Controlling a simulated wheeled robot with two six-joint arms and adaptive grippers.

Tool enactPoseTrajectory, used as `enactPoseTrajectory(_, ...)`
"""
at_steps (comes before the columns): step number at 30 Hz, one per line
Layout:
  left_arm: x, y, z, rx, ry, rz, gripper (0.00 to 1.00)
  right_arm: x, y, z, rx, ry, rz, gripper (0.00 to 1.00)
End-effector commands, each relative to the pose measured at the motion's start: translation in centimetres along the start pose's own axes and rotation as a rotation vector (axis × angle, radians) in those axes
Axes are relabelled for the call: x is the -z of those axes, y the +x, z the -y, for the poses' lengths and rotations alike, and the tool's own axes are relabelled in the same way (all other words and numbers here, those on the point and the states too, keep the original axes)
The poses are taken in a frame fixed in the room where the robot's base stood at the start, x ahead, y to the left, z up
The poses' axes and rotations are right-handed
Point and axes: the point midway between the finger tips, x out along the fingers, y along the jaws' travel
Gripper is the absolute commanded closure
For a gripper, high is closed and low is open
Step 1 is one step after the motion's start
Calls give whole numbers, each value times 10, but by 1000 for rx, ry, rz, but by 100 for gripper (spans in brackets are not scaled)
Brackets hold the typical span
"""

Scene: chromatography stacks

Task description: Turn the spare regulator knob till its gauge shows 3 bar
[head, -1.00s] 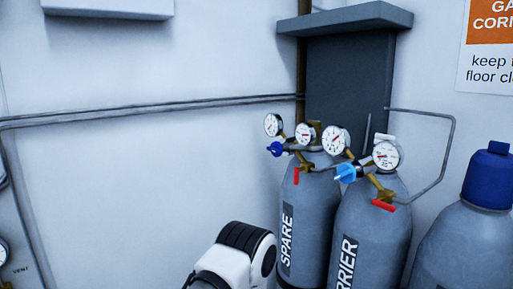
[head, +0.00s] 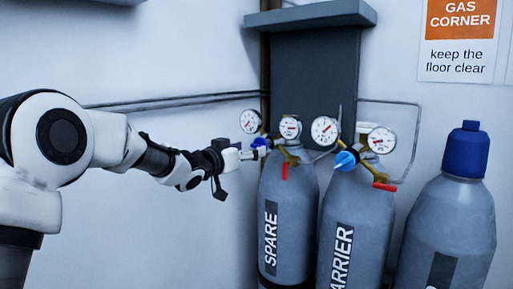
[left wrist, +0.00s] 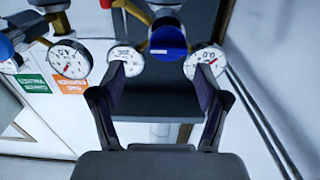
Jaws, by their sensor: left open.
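The grey SPARE cylinder (head: 285,205) stands against the wall, with a brass regulator, two round white gauges and a dark blue knob (head: 262,143) facing left. One gauge (head: 250,121) is above the knob; the other gauge (head: 290,128) is to its right. Their needle readings are too small to tell. My left gripper (head: 245,154) is at the knob's left side, open and empty. In the left wrist view the blue knob (left wrist: 168,40) shows just beyond and between the spread fingertips (left wrist: 159,74); contact cannot be told. My right gripper is not in view.
The CARRIER cylinder (head: 350,215) stands close on the right, with a lighter blue knob (head: 346,160) and its own gauges. A blue-capped cylinder (head: 455,210) is further right. A pipe (head: 170,100) runs along the wall.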

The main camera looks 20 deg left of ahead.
Motion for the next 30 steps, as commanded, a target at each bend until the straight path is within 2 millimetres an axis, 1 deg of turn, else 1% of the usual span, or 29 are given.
enactPoseTrajectory(1,4,10,0,0,1,2,25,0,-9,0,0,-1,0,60)
enactPoseTrajectory(3,3,25,0,0,1,2,25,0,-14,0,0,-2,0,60)
enactPoseTrajectory(7,2,45,0,0,0,1,25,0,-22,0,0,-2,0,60)
enactPoseTrajectory(11,0,53,0,1,-1,1,25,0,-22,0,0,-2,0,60)
enactPoseTrajectory(16,-1,53,0,1,-2,1,25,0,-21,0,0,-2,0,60)
enactPoseTrajectory(17,-1,53,0,1,-2,1,29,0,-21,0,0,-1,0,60)
enactPoseTrajectory(18,-1,53,1,1,-2,1,43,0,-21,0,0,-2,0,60)
enactPoseTrajectory(20,-1,53,0,1,-2,1,64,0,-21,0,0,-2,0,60)
enactPoseTrajectory(21,-1,53,1,2,-2,1,78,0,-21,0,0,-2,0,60)
enactPoseTrajectory(22,-1,53,1,2,-2,1,85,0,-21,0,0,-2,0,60)
enactPoseTrajectory(30,-1,52,1,2,5,1,85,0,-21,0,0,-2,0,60)
